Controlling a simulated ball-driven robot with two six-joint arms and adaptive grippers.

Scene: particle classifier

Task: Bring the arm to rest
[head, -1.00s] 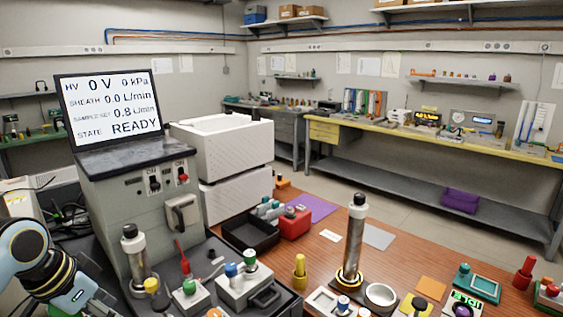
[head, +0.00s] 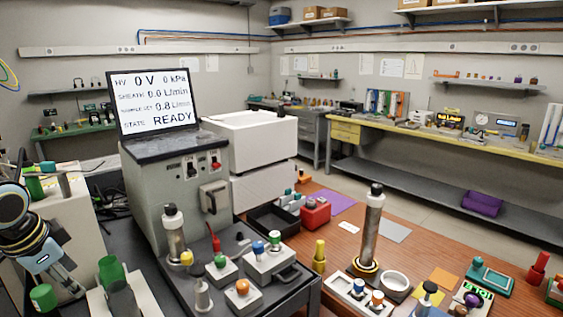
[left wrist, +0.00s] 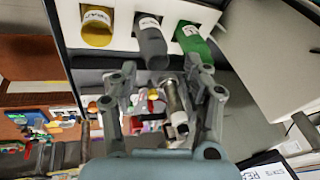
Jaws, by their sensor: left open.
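My left arm comes in at the left edge of the head view, with its gripper (head: 62,284) low at the left, left of the grey machine. In the left wrist view the gripper (left wrist: 162,82) has its two fingers spread apart with nothing between them. Beyond the fingers, a yellow bottle (left wrist: 96,28), a grey bottle (left wrist: 151,45) and a green bottle (left wrist: 193,42) sit in a white rack (left wrist: 122,30). The fingers appear apart from the bottles. My right gripper shows in neither view.
The grey machine (head: 165,190) carries a screen (head: 152,103) reading READY. A green-capped container (head: 111,270) and another green one (head: 43,297) stand near my left gripper. A metal column (head: 371,230) stands on the wooden table, among several small items.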

